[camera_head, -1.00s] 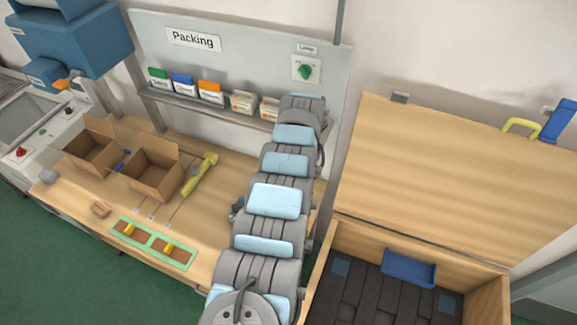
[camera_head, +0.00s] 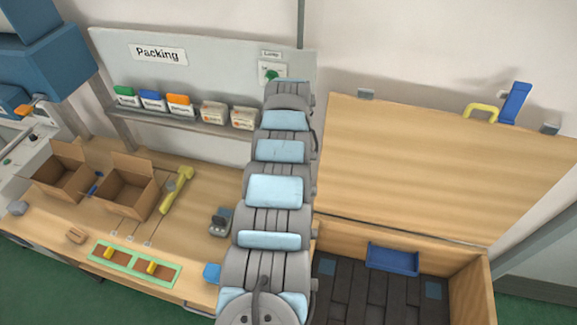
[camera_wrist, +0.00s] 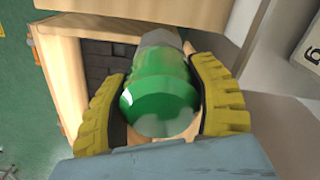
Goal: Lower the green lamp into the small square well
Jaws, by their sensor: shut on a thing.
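The green lamp (camera_wrist: 160,95) shows in the wrist view as a rounded, shiny green body with a grey part at its far end. My gripper (camera_wrist: 160,78) is shut on it, with one yellow ribbed finger on each side. I cannot make out the small square well in either view.
An open wooden chest (camera_head: 465,285) with a dark slatted floor and blue tray (camera_head: 393,259) stands right. The packing bench (camera_head: 195,255) holds cardboard boxes (camera_head: 122,190), a yellow tool (camera_head: 177,190) and a dark grey device (camera_head: 220,223).

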